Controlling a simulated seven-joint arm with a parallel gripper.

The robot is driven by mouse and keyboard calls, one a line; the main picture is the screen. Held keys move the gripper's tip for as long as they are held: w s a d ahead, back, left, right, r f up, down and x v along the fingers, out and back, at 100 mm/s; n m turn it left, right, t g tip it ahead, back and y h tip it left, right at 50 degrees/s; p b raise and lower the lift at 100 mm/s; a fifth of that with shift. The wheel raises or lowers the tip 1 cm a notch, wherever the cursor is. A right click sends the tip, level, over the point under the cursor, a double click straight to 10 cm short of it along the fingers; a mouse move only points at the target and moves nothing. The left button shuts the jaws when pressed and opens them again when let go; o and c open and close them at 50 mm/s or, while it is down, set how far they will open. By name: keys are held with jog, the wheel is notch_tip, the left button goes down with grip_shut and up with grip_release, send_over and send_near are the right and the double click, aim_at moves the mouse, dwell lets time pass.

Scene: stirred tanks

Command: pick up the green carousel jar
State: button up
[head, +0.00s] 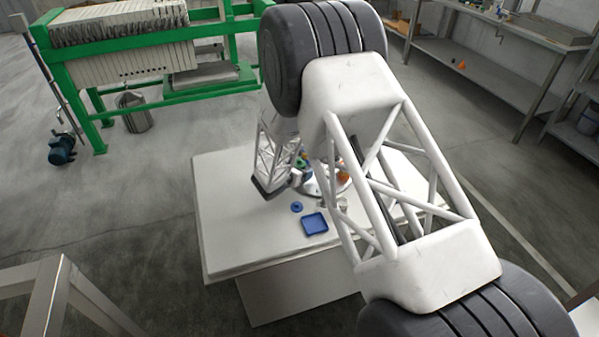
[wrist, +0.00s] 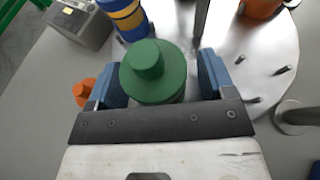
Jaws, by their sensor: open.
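In the wrist view the green carousel jar (wrist: 165,80) has a round green lid with a raised knob. It stands between the two blue fingers of my gripper (wrist: 160,78). The fingers are spread, with a narrow gap to the lid on the left and a wider one on the right. The lower part of the jar is hidden by the lid and the dark gripper bar. In the head view only a small patch of green (head: 301,162) shows beside my arm. The metal carousel plate (wrist: 265,62) lies to the right of the jar.
A blue-and-yellow jar (wrist: 127,17) is close behind the green one. A metal post (wrist: 202,20), an orange jar (wrist: 260,7) and several upright pins are on the carousel. A grey box (wrist: 80,22) and small orange object (wrist: 84,92) are left. A blue tray (head: 314,224) lies on the white table (head: 235,235).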

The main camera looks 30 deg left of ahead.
aim_at(300, 164)
jog(key=c, duration=1)
jog(key=shift+r, duration=0.1)
jog(key=shift+r, duration=0.65)
jog(key=shift+s+d+r, duration=0.15)
jog(key=shift+s+r, duration=0.05)
jog(key=shift+r, duration=0.35)
jog(key=shift+s+d+r, duration=0.1)
jog(key=shift+s+r, duration=0.05)
jog(key=shift+r, duration=0.4)
jog(key=s+d, duration=0.3)
jog(key=s, duration=0.1)
jog(key=s+d+r, duration=0.1)
jog(key=s+d, duration=0.2)
jog(key=s, duration=0.1)
jog(key=s+d, duration=0.3)
jog(key=s, duration=0.1)
jog(key=shift+d+r, duration=0.15)
